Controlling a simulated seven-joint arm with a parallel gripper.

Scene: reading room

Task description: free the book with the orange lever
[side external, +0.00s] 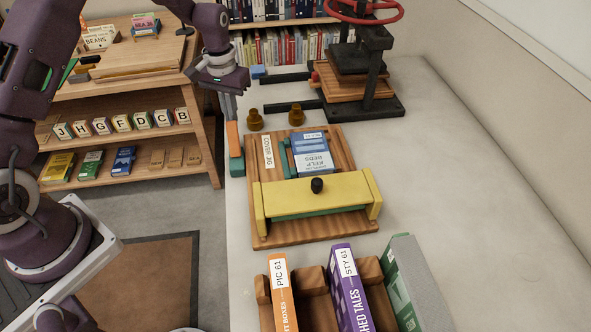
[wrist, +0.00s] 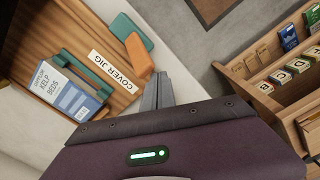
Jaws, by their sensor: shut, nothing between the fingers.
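The blue and white book (side external: 311,156), labelled Kelp Beds, lies on the wooden cover jig (side external: 257,199) with a teal bracket (side external: 284,157) along its left side. It also shows in the wrist view (wrist: 70,92). The orange lever (side external: 232,135) is at the jig's left edge, by a teal block (side external: 237,166); both show in the wrist view, the lever (wrist: 138,60) and the block (wrist: 130,31). My gripper (side external: 230,116) is shut and empty, fingers pointing down right beside the lever's end. I cannot tell whether they touch it.
A yellow bar (side external: 285,196) with a black knob crosses the jig's front part. A wooden rack (side external: 372,272) with upright books is in front. The counter at right is clear.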

